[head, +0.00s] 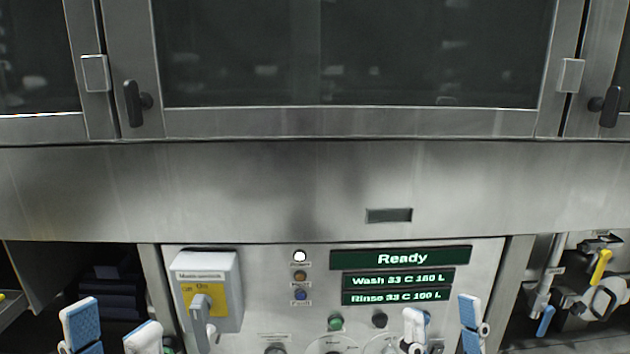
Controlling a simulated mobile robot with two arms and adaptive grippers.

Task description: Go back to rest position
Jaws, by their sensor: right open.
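My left gripper (112,336) is at the bottom left, in front of the lower part of the washer. Its two fingers with blue pads stand apart, with nothing seen between them. My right gripper (442,326) is at the bottom, right of centre, in front of the control panel (480,256). Its fingers are apart and it looks empty. Both arms are mostly below the picture's edge. I cannot tell whether either gripper touches the panel.
The panel has a "Ready" display (400,258), a lit white lamp (299,256), a green button (335,322) and a grey switch box (222,273) with a lever. Windowed doors (350,55) with black handles lie above. Pipes with a yellow-handled valve (600,266) stand right. A dark opening (95,265) is left.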

